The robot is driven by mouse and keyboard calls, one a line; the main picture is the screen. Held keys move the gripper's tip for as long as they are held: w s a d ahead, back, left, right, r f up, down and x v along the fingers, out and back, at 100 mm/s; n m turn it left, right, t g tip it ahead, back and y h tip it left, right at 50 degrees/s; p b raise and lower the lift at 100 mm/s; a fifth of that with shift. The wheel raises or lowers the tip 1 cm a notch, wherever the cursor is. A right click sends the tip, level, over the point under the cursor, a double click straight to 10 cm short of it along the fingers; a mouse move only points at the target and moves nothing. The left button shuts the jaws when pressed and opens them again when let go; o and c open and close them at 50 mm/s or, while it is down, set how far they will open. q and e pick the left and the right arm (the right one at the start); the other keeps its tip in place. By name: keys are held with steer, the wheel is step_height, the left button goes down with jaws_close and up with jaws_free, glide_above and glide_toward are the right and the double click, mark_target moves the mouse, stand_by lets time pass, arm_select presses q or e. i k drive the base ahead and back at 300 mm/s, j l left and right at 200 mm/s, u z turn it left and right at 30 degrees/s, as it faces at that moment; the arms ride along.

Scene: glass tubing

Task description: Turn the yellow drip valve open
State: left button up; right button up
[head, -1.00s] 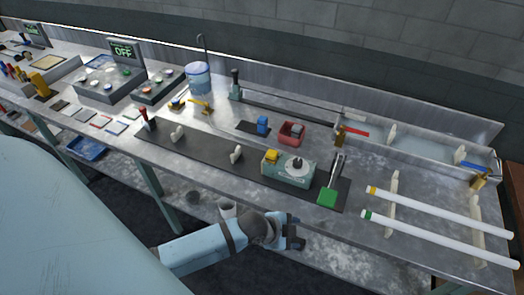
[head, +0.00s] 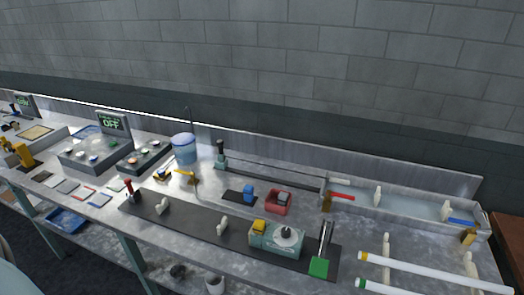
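The yellow drip valve (head: 187,175) is on the bench just in front of the blue cylindrical container (head: 184,149). Its yellow lever points to the left and slightly up in the picture, and a brass-coloured body sits at its right end. The valve is small, so I cannot tell whether it is open or shut. Neither of my grippers shows in the head view now.
A dark mat (head: 190,222) with a red-topped lever (head: 128,187) lies in front. White tubes (head: 430,275) lie at right.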

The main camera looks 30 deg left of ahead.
mark_target(192, 175)
steer(key=u, duration=1.65)
steer(key=i+j, duration=0.2)
steer(key=j, duration=0.2)
steer(key=i+j, duration=0.2)
steer(key=j, duration=0.15)
steer(key=i+j, duration=0.2)
steer(key=j, duration=0.2)
steer(key=i+j+z, duration=0.1)
steer(key=j, duration=0.3)
steer(key=i+j, duration=0.45)
steer(key=j, duration=0.35)
